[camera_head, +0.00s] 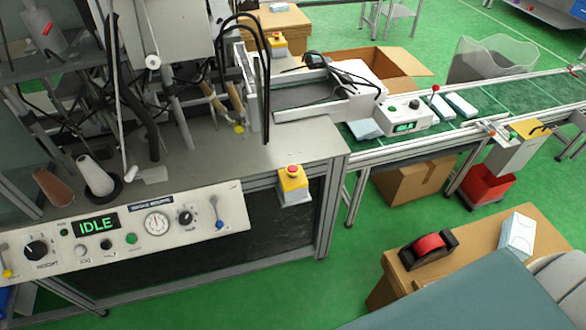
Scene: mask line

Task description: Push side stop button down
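A yellow stop-button box (293,187) with a red mushroom button on top (293,169) is fixed at the front edge of the machine table, right of the control panel. The red button stands raised above its yellow housing, and nothing touches it. A second yellow box with a red button (277,41) sits farther back, near the upper middle. Neither of my grippers shows in the head view.
The control panel (125,231) with an IDLE display, knobs and levers is left of the near stop button. A conveyor (460,128) runs to the right. A cardboard box with a tape dispenser (428,249) stands at lower right. Green floor (290,285) is open below the table.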

